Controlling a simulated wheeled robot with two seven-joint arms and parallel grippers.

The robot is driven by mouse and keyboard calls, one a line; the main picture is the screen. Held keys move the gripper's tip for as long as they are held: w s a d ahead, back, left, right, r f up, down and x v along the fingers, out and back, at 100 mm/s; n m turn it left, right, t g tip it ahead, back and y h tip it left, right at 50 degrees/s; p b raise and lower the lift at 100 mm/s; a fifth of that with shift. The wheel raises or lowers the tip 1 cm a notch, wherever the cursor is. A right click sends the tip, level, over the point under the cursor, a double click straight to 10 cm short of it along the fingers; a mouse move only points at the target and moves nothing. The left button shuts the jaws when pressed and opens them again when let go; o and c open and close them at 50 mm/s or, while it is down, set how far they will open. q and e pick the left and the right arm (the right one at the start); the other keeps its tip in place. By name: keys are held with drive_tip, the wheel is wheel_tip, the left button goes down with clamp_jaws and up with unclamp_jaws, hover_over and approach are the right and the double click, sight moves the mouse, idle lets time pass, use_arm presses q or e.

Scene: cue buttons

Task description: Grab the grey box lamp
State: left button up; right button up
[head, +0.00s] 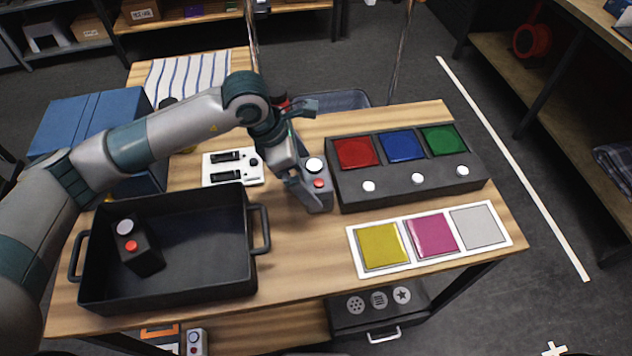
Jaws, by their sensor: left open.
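The grey box lamp (324,195) stands on the wooden table, left of the black panel with coloured squares. It has a white round top and a red button. My left gripper (297,178) is open, pointing down at the left side of the grey box lamp. Its fingers partly hide that side, and I cannot tell whether they touch it. A similar black box (140,252) with a white round top and red button lies tilted in the black tray (252,262). My right gripper is not in view.
The panel (410,184) has red, blue and green squares. In front lies a white board (357,262) with yellow, magenta and grey squares. A white switch box (232,168) is behind the tray, and a blue box (75,118) is at the left. Bare table lies in front of the lamp.

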use_arm(q)
drive_tip(key=shift+d+f+p, duration=0.3)
drive_tip(key=shift+f+p, duration=0.05)
drive_tip(key=shift+p, duration=0.2)
drive_tip(key=p+x, duration=0.2)
drive_tip(key=x, duration=0.1)
drive_tip(key=shift+d+f, duration=0.2)
drive_tip(key=shift+f, duration=0.35)
drive_tip(key=c, duration=1.5)
drive_tip(key=shift+c, duration=0.2)
drive_tip(key=shift+r, duration=0.1)
